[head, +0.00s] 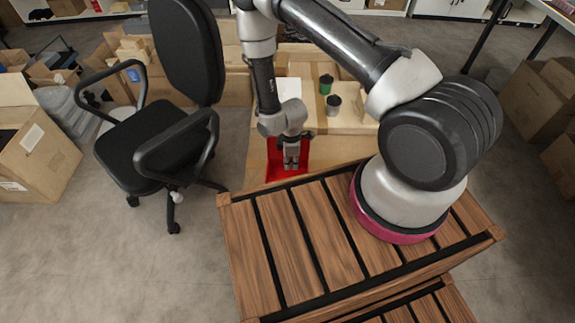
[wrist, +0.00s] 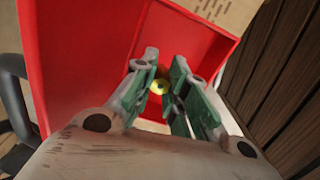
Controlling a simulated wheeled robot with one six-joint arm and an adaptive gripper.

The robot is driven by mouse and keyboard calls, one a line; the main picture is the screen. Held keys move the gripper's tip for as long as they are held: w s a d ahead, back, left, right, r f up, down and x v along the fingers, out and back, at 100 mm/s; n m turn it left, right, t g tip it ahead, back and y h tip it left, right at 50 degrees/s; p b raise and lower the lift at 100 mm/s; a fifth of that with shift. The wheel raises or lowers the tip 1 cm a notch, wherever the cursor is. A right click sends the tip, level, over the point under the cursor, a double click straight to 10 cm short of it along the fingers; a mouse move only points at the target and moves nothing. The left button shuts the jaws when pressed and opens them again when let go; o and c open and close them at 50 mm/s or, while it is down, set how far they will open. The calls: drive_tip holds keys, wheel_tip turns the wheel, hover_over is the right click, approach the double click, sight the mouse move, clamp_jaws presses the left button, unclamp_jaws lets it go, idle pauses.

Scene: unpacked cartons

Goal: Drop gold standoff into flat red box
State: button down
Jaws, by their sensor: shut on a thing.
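The gold standoff (wrist: 158,86) shows in the wrist view between the green-padded fingertips of my gripper (wrist: 162,82). My gripper is shut on it. The flat red box (wrist: 85,50) lies below and beyond the fingers and fills much of the wrist view. In the head view my gripper (head: 291,160) points down over the red box (head: 273,160). The standoff cannot be made out in the head view. My gripper and arm hide part of the box there.
The box rests on a cardboard carton (head: 256,160) in front of a slatted wooden surface (head: 285,240). A green cup (head: 326,84) and a grey cup (head: 333,105) stand behind it to the right. A black office chair (head: 160,135) stands close on the left.

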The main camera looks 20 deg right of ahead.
drive_tip(key=shift+f, duration=0.65)
drive_tip(key=c, duration=1.3)
unclamp_jaws()
drive_tip(key=shift+c, duration=0.2)
wheel_tip(320, 180, up, 12)
